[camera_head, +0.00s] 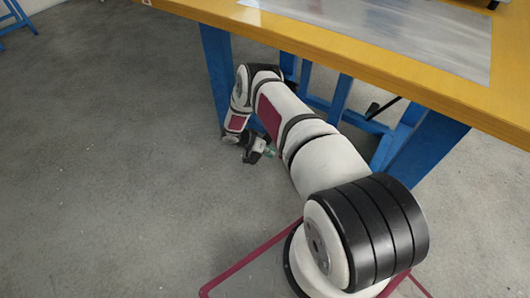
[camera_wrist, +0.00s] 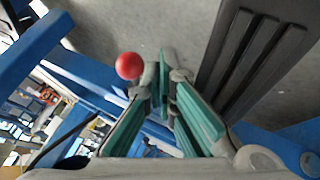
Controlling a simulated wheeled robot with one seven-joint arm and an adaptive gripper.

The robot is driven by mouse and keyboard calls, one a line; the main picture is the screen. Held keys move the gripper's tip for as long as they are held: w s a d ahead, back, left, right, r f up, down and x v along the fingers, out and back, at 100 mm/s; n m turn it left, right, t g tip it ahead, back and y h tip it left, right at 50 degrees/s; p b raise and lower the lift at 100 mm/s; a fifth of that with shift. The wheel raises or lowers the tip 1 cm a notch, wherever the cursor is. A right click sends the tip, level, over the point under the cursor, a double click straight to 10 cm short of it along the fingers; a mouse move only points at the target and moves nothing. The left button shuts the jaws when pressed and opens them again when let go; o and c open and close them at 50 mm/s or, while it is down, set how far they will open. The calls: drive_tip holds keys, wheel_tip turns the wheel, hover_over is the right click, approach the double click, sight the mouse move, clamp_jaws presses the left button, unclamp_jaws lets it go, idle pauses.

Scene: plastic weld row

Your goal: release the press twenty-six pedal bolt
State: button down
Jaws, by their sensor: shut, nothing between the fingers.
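A red ball knob (camera_wrist: 129,65) shows in the wrist view, just left of the fingertips; whether it belongs to the pedal bolt I cannot tell. A dark grey ribbed plate (camera_wrist: 257,55), which looks like a pedal, lies to the right of the fingers. My gripper (camera_wrist: 164,72) has teal finger pads and is shut and empty, its tips close beside the red knob; I cannot tell if they touch. In the head view my gripper (camera_head: 264,152) hangs low beside the bench, partly behind my arm. The knob and plate are not visible there.
A yellow-topped bench (camera_head: 420,62) on blue legs (camera_head: 218,65) stands over my arm, with a grey sheet on top. Blue frame bars (camera_wrist: 30,50) cross the left of the wrist view. Open grey floor (camera_head: 90,170) lies left.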

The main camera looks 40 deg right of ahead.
drive_tip(key=shift+s+d+f, duration=0.1)
drive_tip(key=shift+d+f, duration=0.2)
drive_tip(key=s+d+p, duration=0.2)
drive_tip(key=s+p, duration=0.1)
drive_tip(key=s, duration=0.4)
drive_tip(key=shift+d+p, duration=0.3)
